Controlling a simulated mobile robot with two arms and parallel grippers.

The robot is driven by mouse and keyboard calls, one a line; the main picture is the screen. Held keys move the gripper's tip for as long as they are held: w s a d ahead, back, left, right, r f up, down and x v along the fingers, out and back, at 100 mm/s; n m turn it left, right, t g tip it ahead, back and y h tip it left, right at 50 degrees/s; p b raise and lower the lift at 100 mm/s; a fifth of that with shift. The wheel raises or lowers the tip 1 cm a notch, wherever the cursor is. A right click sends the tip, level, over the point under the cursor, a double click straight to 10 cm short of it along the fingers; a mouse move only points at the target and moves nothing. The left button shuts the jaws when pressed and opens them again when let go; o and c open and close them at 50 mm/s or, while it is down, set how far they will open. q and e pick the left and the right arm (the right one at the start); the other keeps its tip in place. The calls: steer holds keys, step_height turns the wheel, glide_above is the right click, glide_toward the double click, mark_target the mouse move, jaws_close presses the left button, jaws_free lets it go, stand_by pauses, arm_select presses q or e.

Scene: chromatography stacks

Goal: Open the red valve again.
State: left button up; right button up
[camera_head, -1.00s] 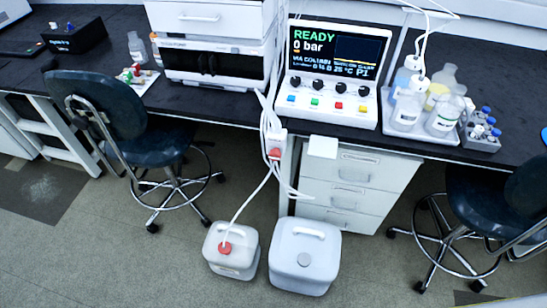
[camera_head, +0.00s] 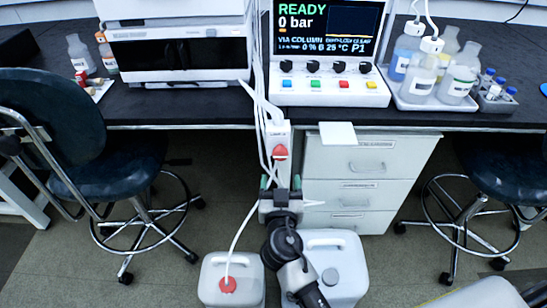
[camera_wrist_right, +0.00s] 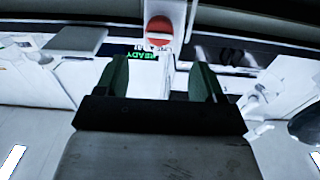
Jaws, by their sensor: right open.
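The red valve (camera_head: 280,152) is a round red knob on a narrow white upright panel (camera_head: 279,133) at the front edge of the bench. In the right wrist view the red valve (camera_wrist_right: 159,30) shows at the top centre, with a pale bar across its face. My right gripper (camera_head: 280,183) is just below the valve in the head view, its two green fingers apart. In the right wrist view the right gripper (camera_wrist_right: 160,77) is open and empty, with the valve beyond its fingertips and not between them. My left gripper is not in view.
White tubes (camera_head: 258,95) hang down beside the panel. A drawer cabinet (camera_head: 360,190) stands to its right. Two white canisters (camera_head: 232,280) are on the floor below. Stools (camera_head: 95,165) stand left and right. The pump display (camera_head: 328,25) reads READY, 0 bar.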

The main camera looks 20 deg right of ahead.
mark_target(280, 157)
steer(key=p+x, duration=0.1)
steer(key=x, duration=0.9)
steer(key=shift+f, duration=0.1)
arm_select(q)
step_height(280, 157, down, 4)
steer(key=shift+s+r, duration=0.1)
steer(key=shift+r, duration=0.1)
arm_select(e)
steer(key=c, duration=0.9)
